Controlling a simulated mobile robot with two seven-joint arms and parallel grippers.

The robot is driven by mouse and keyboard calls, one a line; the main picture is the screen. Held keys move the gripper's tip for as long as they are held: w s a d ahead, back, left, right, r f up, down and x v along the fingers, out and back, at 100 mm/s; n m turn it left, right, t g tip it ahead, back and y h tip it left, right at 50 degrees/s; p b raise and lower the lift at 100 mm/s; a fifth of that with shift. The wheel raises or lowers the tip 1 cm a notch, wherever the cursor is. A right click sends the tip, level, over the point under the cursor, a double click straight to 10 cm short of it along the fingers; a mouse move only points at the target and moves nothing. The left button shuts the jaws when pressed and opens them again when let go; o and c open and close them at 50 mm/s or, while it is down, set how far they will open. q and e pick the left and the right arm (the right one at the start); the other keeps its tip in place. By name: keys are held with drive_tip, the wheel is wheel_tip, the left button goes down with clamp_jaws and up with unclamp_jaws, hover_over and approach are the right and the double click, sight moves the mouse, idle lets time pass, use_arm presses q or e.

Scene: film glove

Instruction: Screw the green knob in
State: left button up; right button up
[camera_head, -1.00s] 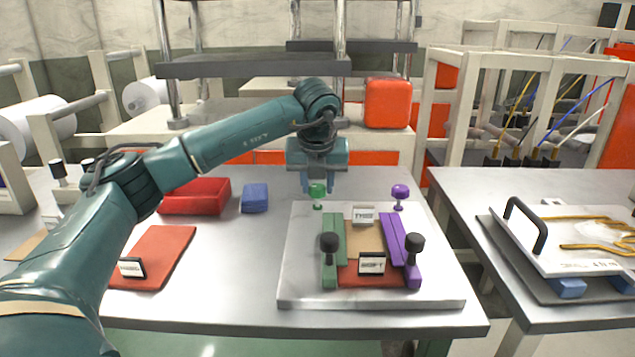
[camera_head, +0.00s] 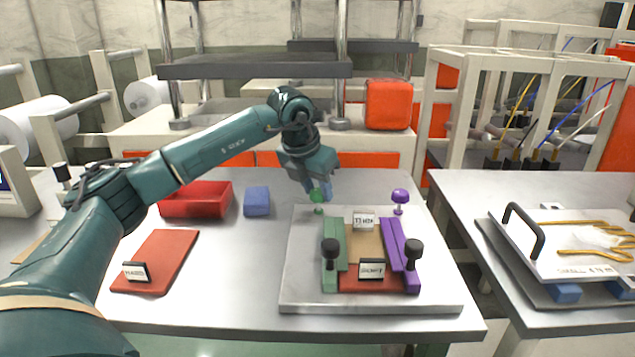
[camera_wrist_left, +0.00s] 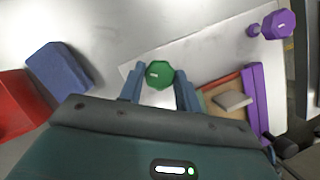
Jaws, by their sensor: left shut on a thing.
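The green knob (camera_head: 317,196) stands at the back left of the pale plate (camera_head: 300,293), beside the far end of the green bar (camera_head: 333,240). My left gripper (camera_head: 320,192) comes down on it from above, tilted, and is shut on it. In the left wrist view the octagonal top of the green knob (camera_wrist_left: 159,74) shows between the two blue fingers of my left gripper (camera_wrist_left: 159,88). The knob's lower end is too small to tell how deep it sits. My right gripper is not in view.
A purple knob (camera_head: 400,197) stands at the plate's back right, near the purple bar (camera_head: 398,245). Two black knobs stand at the front of the bars. A red bin (camera_head: 195,200), a blue block (camera_head: 257,200) and a red mat (camera_head: 155,262) lie to the left.

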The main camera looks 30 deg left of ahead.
use_arm(q)
drive_tip(key=m, duration=0.1)
drive_tip(key=m+h+p, duration=0.1)
drive_tip(key=shift+a+r+m+p, duration=0.2)
drive_tip(key=shift+m+p, duration=0.1)
drive_tip(key=shift+m, duration=0.1)
drive_tip(key=m+h+p, duration=0.1)
drive_tip(key=m, duration=0.1)
drive_tip(key=shift+w+m+g+p, duration=0.1)
drive_tip(key=shift+m+g+p, duration=0.2)
drive_tip(key=shift+m+p, duration=0.1)
drive_tip(key=m+h+p, duration=0.1)
drive_tip(key=m, duration=0.1)
drive_tip(key=shift+m+g+p, duration=0.3)
drive_tip(key=shift+m+p, duration=0.3)
drive_tip(key=shift+m, duration=0.3)
drive_tip(key=shift+w+m+g+h+p, duration=0.1)
drive_tip(key=shift+m+g+h+p, duration=0.25)
drive_tip(key=shift+m, duration=0.35)
drive_tip(key=shift+f, duration=0.1)
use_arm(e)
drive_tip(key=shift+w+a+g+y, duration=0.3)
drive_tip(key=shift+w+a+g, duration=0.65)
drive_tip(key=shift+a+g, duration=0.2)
use_arm(q)
drive_tip(key=shift+m, duration=0.3)
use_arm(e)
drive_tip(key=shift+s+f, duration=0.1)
use_arm(q)
drive_tip(key=o, duration=1)
